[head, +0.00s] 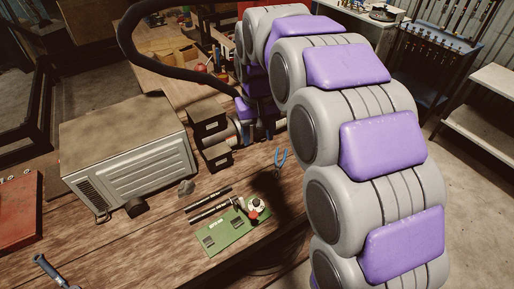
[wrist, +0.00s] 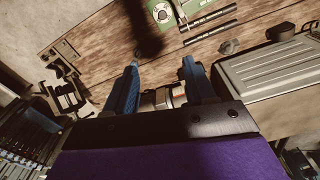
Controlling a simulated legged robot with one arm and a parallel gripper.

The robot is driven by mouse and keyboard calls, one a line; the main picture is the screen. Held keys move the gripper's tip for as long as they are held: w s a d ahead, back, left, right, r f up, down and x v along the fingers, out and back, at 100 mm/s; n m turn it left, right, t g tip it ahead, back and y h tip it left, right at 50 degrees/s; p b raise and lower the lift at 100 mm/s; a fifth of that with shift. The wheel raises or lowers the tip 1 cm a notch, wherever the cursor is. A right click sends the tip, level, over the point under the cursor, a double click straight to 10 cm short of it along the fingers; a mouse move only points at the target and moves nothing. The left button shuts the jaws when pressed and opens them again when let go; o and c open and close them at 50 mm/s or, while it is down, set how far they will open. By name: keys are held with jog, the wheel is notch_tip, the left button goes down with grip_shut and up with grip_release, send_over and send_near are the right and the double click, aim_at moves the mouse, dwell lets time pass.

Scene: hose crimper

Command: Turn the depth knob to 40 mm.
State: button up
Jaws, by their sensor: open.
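My gripper (wrist: 160,66) is open, with its two blue fingers pointing away over the bench. Below and between the fingers, a silver cylinder with a reddish band (wrist: 166,96) shows; it may be the depth knob, but no scale or mark is readable. I cannot tell whether the fingers touch it. In the head view my gripper (head: 256,128) is near the bench's far edge, partly hidden by my arm. Beside it is a dark block with openings (head: 210,135) and a grey cylindrical part (head: 236,130).
A beige metal box (head: 130,150) stands on the wooden bench (head: 165,235) at the left. Blue-handled pliers (head: 280,159), dark rods (head: 210,204) and a green board (head: 222,238) lie in front. A red case (head: 18,212) is at the far left.

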notch_tip(320, 180, up, 6)
send_over(255, 201)
jog(key=shift+d+r, duration=0.15)
jog(key=shift+d, duration=0.25)
jog(key=shift+c, duration=0.4)
jog(key=shift+f, duration=0.25)
jog(key=shift+c, duration=0.8)
jog(key=f+m+b, duration=0.1)
jog(key=f+b, duration=0.4)
jog(key=f, duration=0.1)
jog(key=f+m+b, duration=0.1)
jog(key=f+b, duration=0.4)
jog(key=f, duration=0.2)
jog(key=a+f+m+b, duration=0.1)
jog(key=f+b, duration=0.4)
jog(key=f, duration=0.2)
jog(key=shift+c, duration=0.2)
jog(key=shift+m, duration=0.3)
jog(key=f+b, duration=0.1)
jog(key=f, duration=0.4)
jog(key=f+b, duration=0.1)
jog(key=f, duration=0.5)
jog(key=f+b, duration=0.2)
jog(key=f, duration=0.3)
jog(key=shift+d+f, duration=0.35)
jog(key=shift+f, duration=0.05)
jog(key=shift+a+f, duration=0.15)
jog(key=shift+f, duration=0.1)
jog(key=shift+c, duration=0.4)
